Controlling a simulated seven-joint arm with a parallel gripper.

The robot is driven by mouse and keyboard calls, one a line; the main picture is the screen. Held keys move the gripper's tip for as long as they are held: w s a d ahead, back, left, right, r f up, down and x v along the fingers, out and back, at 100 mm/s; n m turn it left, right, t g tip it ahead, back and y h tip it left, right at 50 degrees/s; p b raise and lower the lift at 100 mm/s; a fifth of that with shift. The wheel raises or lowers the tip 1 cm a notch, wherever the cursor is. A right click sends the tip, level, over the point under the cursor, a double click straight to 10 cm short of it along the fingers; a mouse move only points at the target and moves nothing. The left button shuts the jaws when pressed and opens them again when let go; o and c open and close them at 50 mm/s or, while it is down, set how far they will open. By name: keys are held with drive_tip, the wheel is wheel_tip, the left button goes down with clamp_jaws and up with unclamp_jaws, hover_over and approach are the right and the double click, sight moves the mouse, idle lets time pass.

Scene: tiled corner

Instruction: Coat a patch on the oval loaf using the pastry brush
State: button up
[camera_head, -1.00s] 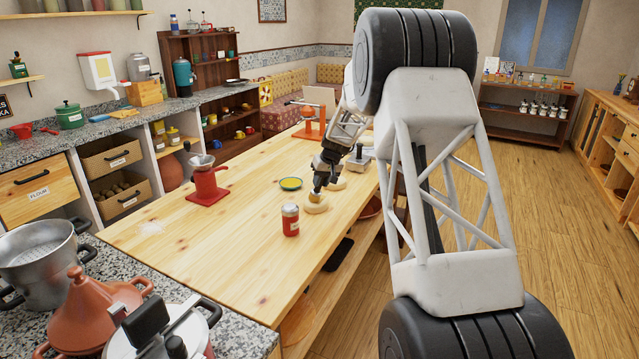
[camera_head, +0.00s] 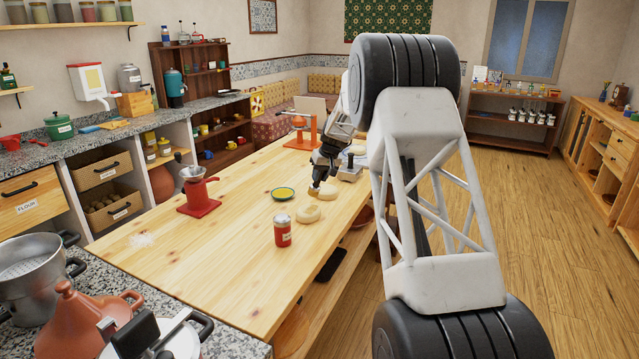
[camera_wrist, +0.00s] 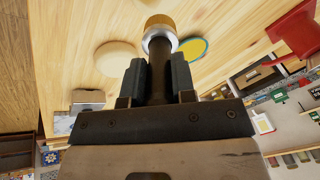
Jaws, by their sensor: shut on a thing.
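My gripper (camera_head: 318,176) is shut on the dark handle of the pastry brush (camera_wrist: 160,42), which has a silver ferrule and a tan bristle end. In the head view the brush points down at the left end of the farther pale loaf (camera_head: 328,189); I cannot tell whether it touches. A rounder pale loaf (camera_head: 307,213) lies nearer on the wooden table. One pale loaf (camera_wrist: 117,59) shows left of the brush in the wrist view. A blue-rimmed dish (camera_head: 283,193) with yellow contents stands left of the loaves, and right of the brush in the wrist view (camera_wrist: 193,50).
A red lidded jar (camera_head: 282,231) stands in front of the nearer loaf. A red grinder (camera_head: 198,193) is at the table's left, and an orange stand (camera_head: 301,132) is at its far end. A metal item (camera_head: 350,169) sits behind the farther loaf. The table's front is mostly clear.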

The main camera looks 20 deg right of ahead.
drive_tip(key=shift+r, duration=2.2)
drive_tip(key=shift+a, duration=0.1)
drive_tip(key=shift+w+a+f, duration=0.35)
drive_tip(key=shift+w+a, duration=0.15)
drive_tip(key=shift+w, duration=0.05)
drive_tip(key=shift+r, duration=0.35)
